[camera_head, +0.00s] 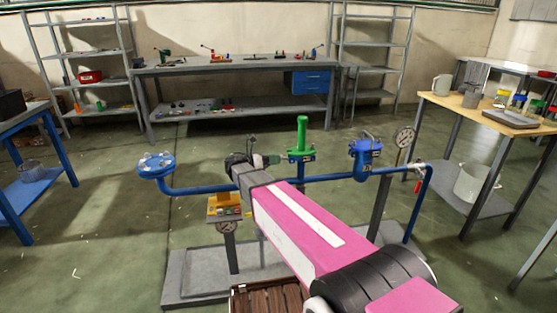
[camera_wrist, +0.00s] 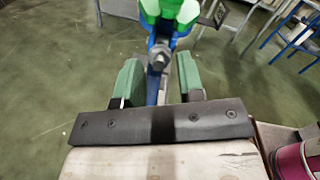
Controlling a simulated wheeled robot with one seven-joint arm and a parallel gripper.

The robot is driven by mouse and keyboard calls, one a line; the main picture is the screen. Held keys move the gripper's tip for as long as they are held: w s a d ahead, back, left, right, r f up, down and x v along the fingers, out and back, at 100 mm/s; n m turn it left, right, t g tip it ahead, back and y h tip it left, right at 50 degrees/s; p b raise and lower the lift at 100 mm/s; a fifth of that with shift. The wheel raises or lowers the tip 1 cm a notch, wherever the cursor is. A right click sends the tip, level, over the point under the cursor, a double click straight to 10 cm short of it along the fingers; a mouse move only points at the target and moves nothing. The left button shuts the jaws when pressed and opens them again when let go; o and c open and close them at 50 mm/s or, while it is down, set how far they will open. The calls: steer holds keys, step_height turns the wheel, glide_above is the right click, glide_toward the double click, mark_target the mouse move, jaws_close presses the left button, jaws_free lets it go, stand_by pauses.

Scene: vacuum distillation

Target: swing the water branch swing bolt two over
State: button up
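The blue pipe assembly (camera_head: 320,178) runs across the middle of the head view. A branch with a green upright cylinder (camera_head: 302,135) rises from it, with small bolt parts around its collar. In the wrist view the green cylinder (camera_wrist: 172,12) is at the top, and a grey bolt with a nut (camera_wrist: 159,56) stands out below it. I cannot tell for sure which swing bolt this is. My gripper (camera_wrist: 160,80) is open, its two green fingers apart, with the bolt just ahead between the fingertips. In the head view my gripper (camera_head: 268,160) is left of the green branch.
A blue flanged elbow (camera_head: 156,163) is at the pipe's left end. A blue capped fitting (camera_head: 366,158) and a round gauge (camera_head: 404,137) stand right of the branch. A yellow block (camera_head: 224,206) sits below my gripper. A wooden-topped table (camera_head: 455,103) is at right.

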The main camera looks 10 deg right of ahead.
steer(key=shift+w+d, duration=0.1)
steer(key=shift+d, duration=0.9)
jaws_close()
steer(key=shift+d+r+y, duration=0.15)
steer(key=shift+r+y, duration=0.25)
steer(key=shift+y, duration=0.4)
steer(key=shift+d+r+y, duration=0.1)
steer(key=shift+r+y, duration=0.25)
steer(key=shift+y, duration=0.45)
jaws_free()
steer(key=shift+a, duration=0.1)
steer(key=v, duration=1)
steer(key=shift+a, duration=0.3)
